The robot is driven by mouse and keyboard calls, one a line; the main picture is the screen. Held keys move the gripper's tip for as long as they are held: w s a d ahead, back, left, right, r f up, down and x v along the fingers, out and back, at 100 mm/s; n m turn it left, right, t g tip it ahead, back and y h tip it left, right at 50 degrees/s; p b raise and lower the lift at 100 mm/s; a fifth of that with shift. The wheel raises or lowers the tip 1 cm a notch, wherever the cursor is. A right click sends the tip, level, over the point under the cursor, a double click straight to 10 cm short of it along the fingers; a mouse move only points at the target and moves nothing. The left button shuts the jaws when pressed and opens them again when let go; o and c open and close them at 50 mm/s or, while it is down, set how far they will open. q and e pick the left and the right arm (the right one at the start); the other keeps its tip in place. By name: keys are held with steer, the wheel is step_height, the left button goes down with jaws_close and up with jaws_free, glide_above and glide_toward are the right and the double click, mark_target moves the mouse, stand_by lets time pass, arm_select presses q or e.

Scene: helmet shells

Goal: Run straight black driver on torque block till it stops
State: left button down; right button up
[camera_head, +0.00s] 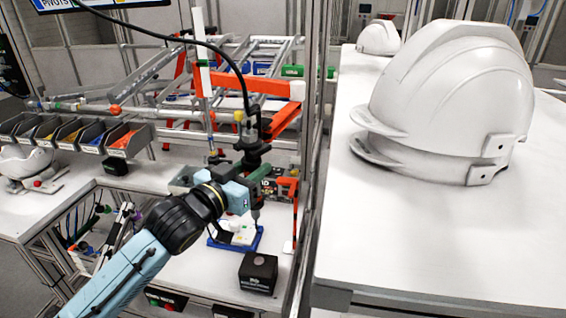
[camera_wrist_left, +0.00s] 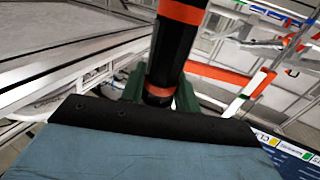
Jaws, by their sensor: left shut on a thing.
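My left gripper (camera_head: 250,184) is shut around the upright straight black driver (camera_head: 253,152), which hangs on a black cable from above. In the left wrist view the black driver body (camera_wrist_left: 172,50) with orange bands stands between the green fingers of the gripper (camera_wrist_left: 160,88). The torque block (camera_head: 258,277) is a black cube with a round spot on top, near the front of the bench. The driver's thin lower end points down above and behind the block in the picture; I see a gap and no contact. My right gripper is not in view.
A blue tray (camera_head: 258,240) with a white part lies just behind the block. Parts bins (camera_head: 125,138) stand at the left. A metal post (camera_head: 314,150) rises right of the block. White helmet shells (camera_head: 450,90) sit on the right table (camera_head: 430,240).

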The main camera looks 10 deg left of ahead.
arm_select(q)
steer(key=b, duration=0.3)
glide_above(253, 217)
steer(key=w, duration=0.1)
step_height(253, 217, down, 5)
steer(key=shift+d+f, duration=0.1)
steer(key=shift+f+b, duration=1)
steer(key=shift+f, duration=1.1)
steer(key=shift+f+b, duration=0.35)
steer(key=shift+f, duration=1.05)
stand_by(0.5)
